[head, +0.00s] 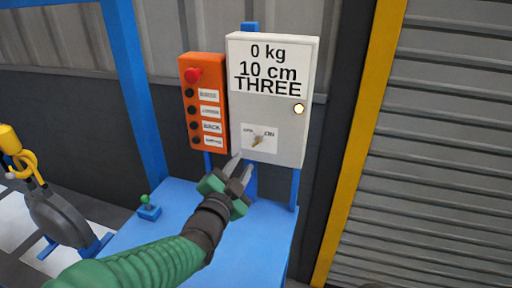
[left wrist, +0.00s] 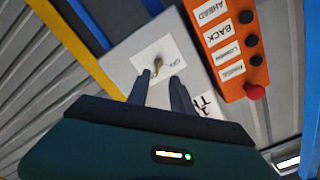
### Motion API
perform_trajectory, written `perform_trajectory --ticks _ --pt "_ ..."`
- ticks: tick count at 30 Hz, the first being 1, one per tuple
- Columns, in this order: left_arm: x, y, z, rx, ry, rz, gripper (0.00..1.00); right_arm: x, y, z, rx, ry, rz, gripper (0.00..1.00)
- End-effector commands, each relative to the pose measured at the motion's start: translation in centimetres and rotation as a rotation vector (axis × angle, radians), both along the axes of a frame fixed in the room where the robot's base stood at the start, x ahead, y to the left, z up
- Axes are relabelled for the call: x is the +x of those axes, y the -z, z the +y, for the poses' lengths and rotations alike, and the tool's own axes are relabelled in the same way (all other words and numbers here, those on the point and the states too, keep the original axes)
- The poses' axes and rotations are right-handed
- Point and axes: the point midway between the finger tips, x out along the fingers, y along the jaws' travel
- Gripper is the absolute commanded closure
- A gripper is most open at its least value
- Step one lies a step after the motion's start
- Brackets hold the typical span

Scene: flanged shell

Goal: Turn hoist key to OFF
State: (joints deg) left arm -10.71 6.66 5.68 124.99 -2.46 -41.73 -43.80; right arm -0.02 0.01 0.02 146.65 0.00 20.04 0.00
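The hoist key (head: 258,141) is a small brass key on a white label plate low on the grey control box (head: 297,131). The plate reads OFF at left and ON at right, and the key slants up toward the ON side. My left gripper (head: 239,168) is open and empty, just below and left of the key in the head view. In the left wrist view the key (left wrist: 156,67) shows just beyond and between the two parted fingertips (left wrist: 157,78). No contact is visible. My right gripper is not in view.
An orange button panel (head: 204,101) with a red knob stands left of the box. A blue table (head: 255,235) lies below, with a small green-topped joystick (head: 148,208). A yellow hoist hook (head: 22,152) hangs at far left, by a grey flanged shell (head: 62,219).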

Motion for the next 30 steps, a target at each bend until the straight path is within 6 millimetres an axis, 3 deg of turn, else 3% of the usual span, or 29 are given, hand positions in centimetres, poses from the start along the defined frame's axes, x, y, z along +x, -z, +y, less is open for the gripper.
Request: perform_trajectory --ticks 6,12,22,28,30 --pt "5.3 -0.1 -1.8 -0.001 0.001 0.002 0.73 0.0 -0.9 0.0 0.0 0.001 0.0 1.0" --pt "8.3 -0.1 -2.8 -0.001 0.001 0.001 0.73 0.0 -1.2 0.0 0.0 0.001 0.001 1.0" --pt "8.8 0.0 -2.9 -0.001 0.001 0.001 0.73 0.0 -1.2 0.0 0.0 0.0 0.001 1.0" --pt "8.8 0.0 -2.9 -0.001 0.0 0.002 0.99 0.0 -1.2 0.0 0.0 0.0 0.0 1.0" --pt "8.8 0.0 -2.9 -0.001 0.0 0.002 1.0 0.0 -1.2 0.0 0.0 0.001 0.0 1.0"
